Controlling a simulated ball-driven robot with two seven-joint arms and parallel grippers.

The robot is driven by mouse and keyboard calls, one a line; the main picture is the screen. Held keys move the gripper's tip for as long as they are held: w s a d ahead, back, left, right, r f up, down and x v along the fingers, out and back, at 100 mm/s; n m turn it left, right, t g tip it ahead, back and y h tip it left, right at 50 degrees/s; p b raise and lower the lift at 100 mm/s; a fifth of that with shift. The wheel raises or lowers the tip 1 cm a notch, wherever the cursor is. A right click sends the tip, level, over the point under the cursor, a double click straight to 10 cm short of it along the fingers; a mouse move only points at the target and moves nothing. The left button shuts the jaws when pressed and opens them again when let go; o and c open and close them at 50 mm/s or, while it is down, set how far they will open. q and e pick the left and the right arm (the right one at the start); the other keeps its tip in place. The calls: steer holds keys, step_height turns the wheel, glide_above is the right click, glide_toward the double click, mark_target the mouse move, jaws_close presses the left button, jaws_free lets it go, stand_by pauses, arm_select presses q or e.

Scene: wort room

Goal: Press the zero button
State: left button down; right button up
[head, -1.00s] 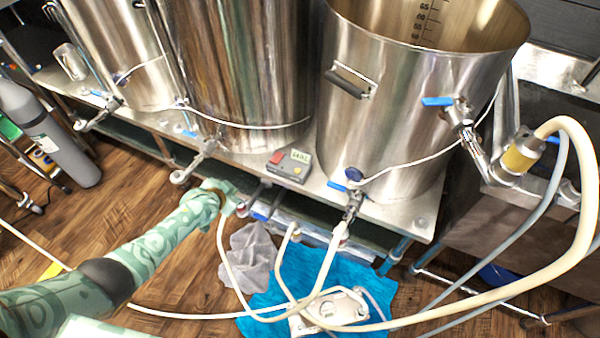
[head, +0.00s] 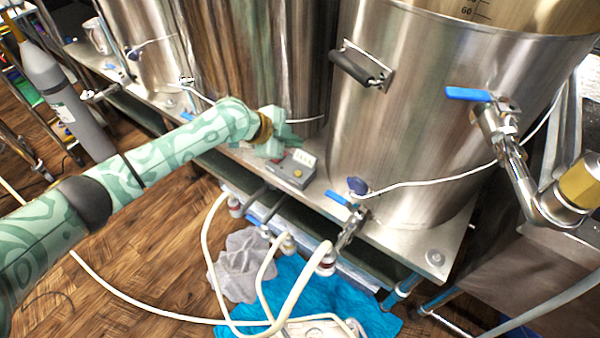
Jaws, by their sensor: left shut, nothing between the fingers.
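A small grey control box (head: 288,177) sits on the metal shelf in front of the kettles. It has a pale label or display, a small yellowish spot on its front, and a bit of red on its left. I cannot read which part is the zero button. My left gripper (head: 292,141) is shut and empty, just behind and above the box's left side. It hides part of the box's red area. I cannot tell if it touches the box. My right gripper is not in view.
A large steel kettle (head: 410,130) with a black handle (head: 362,66) and blue-handled valves stands right of the box. Another kettle (head: 255,60) rises behind my gripper. Pale hoses, a grey cloth (head: 243,265) and a blue cloth (head: 345,295) lie below the shelf.

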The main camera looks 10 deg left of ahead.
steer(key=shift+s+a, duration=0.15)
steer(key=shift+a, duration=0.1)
arm_select(q)
steer(key=shift+f, duration=0.1)
steer(key=b, duration=0.5)
glide_above(298, 173)
steer(key=a, duration=0.1)
steer(key=f, duration=0.7)
steer(key=shift+s+f, duration=0.3)
steer(key=shift+f, duration=0.6)
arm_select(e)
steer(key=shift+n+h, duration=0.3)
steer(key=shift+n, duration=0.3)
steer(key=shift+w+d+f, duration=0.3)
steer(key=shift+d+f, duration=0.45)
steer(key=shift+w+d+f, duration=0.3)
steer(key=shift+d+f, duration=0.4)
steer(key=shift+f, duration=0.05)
arm_select(q)
steer(key=shift+f, duration=0.15)
steer(key=shift+f+b, duration=0.3)
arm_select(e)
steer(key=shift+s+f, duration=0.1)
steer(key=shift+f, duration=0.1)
